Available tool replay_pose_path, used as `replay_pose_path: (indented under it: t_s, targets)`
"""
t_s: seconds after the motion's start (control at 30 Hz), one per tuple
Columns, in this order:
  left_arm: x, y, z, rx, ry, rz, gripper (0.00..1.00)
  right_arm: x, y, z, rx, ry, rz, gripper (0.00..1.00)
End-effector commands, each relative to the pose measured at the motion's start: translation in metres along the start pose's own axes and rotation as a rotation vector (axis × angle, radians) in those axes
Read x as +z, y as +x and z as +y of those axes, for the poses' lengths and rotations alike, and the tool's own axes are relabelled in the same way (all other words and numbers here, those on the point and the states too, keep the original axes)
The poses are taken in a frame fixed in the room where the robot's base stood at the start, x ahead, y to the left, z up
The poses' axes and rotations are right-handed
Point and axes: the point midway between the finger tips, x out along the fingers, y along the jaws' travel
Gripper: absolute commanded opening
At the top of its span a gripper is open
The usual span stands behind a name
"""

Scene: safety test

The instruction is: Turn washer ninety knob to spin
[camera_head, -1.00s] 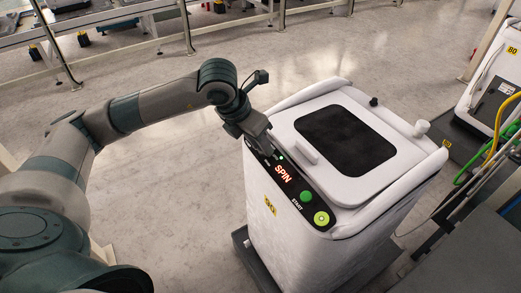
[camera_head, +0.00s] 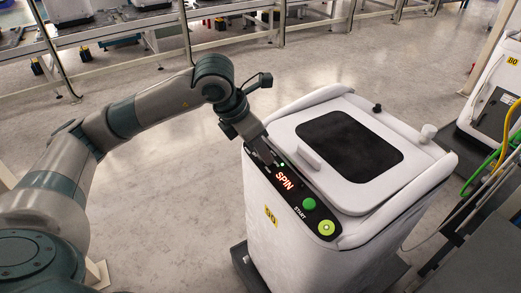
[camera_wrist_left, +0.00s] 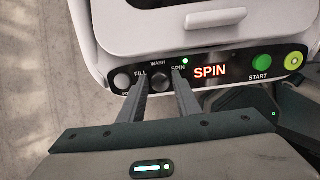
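The white washer marked 90 (camera_head: 300,235) stands upright in the head view, with a black control panel along its front edge. Its display (camera_head: 285,181) reads SPIN in red, also in the left wrist view (camera_wrist_left: 210,72). The dark round knob (camera_wrist_left: 160,82) sits on the panel among the labels FILL, WASH and SPIN, with a lit green light near SPIN. My left gripper (camera_wrist_left: 161,74) has its fingers apart, one on each side of the knob, seemingly with small gaps. In the head view my left gripper (camera_head: 270,160) hides the knob. My right gripper is not in view.
A green START button (camera_head: 309,204) and a yellow-green button (camera_head: 326,228) lie right of the display. Another washer, marked 80 (camera_head: 503,75), stands at the right near yellow and green hoses. Railings and a conveyor run along the back. Open floor lies left of the washer.

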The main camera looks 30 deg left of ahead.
Motion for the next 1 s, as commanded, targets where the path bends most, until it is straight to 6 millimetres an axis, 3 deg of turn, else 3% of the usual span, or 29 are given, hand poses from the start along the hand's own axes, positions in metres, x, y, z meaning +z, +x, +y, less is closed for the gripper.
replay_pose_path:
  t_s: [0.57,0.77,1.0]
  targets:
    - [0.000,-0.009,0.000,0.000,0.000,0.000,0.43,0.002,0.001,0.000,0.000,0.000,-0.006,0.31]
    - [0.000,-0.035,0.001,0.003,0.000,-0.003,0.43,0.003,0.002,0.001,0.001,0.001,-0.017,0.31]
    - [0.001,-0.082,0.001,0.003,0.000,-0.005,0.43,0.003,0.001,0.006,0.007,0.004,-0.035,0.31]
